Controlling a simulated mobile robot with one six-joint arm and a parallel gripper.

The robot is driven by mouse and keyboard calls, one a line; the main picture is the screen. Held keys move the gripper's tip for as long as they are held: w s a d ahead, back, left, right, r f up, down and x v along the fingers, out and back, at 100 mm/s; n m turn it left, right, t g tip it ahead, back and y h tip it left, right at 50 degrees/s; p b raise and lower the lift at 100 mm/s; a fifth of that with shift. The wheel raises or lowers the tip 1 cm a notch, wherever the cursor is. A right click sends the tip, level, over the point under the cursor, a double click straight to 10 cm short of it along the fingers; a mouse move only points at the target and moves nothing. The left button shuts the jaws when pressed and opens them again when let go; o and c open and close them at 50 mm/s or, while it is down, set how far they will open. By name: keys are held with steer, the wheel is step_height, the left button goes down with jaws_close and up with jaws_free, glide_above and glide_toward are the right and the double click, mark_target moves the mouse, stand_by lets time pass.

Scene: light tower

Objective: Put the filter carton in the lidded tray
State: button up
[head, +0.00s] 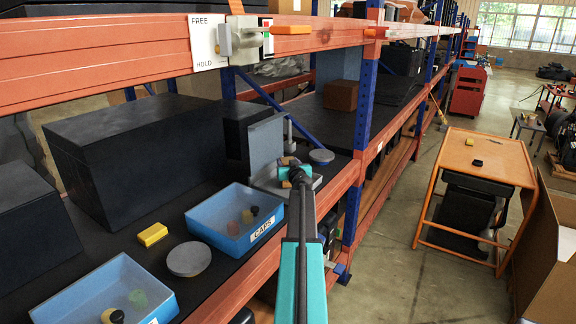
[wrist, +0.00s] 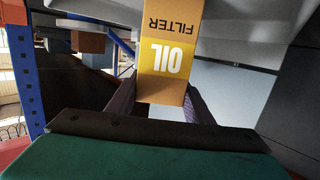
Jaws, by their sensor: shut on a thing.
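The filter carton (wrist: 172,52) is orange-yellow and white, with "OIL FILTER" upside down in the wrist view. My gripper (wrist: 163,88) is shut on it, one finger on each side. In the head view my gripper (head: 297,174) is at the far end of my arm, beside a grey tray with an upright panel (head: 266,142) that looks like the raised lid of the lidded tray. The carton is mostly hidden there. Grey surfaces stand close above and to the right of the carton in the wrist view. I cannot tell whether the carton touches the tray.
A blue CAPS tray (head: 236,218) and a second blue tray (head: 103,292) stand on the black shelf. A yellow block (head: 151,234) and grey disc (head: 187,259) lie nearby. A large black box (head: 135,137) stands behind. A FREE/HOLD latch (head: 243,40) is on the upper orange beam.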

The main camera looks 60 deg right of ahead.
steer(key=shift+f, duration=0.25)
steer(key=shift+f, duration=0.15)
steer(key=o, duration=1.2)
steer(key=shift+b+v, duration=0.55)
steer(key=shift+v, duration=1)
steer(key=b+v, duration=0.2)
steer(key=v, duration=0.7)
steer(key=shift+b, duration=0.35)
